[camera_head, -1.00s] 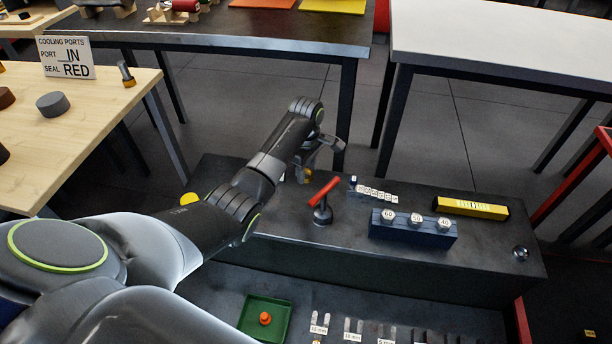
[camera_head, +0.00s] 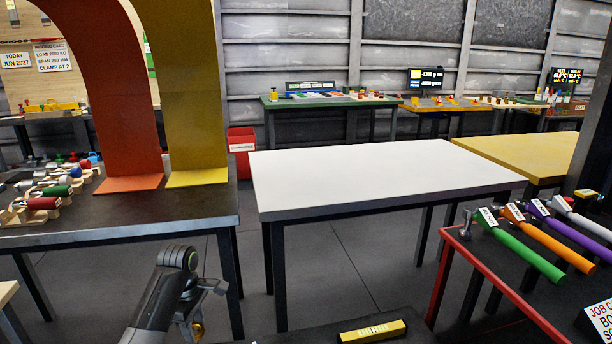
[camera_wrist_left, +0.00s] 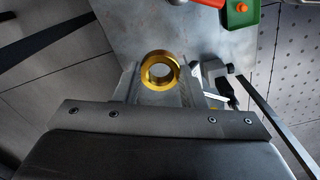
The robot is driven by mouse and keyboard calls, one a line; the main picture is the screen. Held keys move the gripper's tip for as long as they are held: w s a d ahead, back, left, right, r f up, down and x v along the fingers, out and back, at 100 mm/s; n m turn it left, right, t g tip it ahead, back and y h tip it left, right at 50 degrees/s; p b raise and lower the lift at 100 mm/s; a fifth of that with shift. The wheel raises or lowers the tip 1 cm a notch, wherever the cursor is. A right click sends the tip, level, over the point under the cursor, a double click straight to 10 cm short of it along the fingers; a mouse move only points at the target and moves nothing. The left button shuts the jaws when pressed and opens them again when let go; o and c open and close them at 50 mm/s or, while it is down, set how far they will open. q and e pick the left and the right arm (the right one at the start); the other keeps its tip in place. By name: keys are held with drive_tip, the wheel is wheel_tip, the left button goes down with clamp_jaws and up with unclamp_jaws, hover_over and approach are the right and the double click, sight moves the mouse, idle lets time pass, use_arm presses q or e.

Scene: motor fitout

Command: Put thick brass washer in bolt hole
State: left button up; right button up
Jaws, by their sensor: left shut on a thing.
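My left gripper (camera_head: 194,320) is at the bottom left of the head view, over the dark floor area in front of the white table. In the left wrist view the gripper (camera_wrist_left: 158,82) is shut on a thick brass washer (camera_wrist_left: 146,72), a gold ring whose open hole faces the camera. The washer is held clear of any surface. I cannot make out the bolt hole in either current view. My right gripper is not in view.
A bare white table (camera_head: 370,180) stands ahead. A dark table (camera_head: 120,222) with red and yellow arches is at left. A red-edged bench (camera_head: 500,285) with coloured handles is at right. A yellow-black block (camera_head: 372,331) lies at the bottom. A green tray (camera_wrist_left: 240,12) shows in the wrist view.

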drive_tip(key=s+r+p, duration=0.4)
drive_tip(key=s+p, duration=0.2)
drive_tip(key=p, duration=0.3)
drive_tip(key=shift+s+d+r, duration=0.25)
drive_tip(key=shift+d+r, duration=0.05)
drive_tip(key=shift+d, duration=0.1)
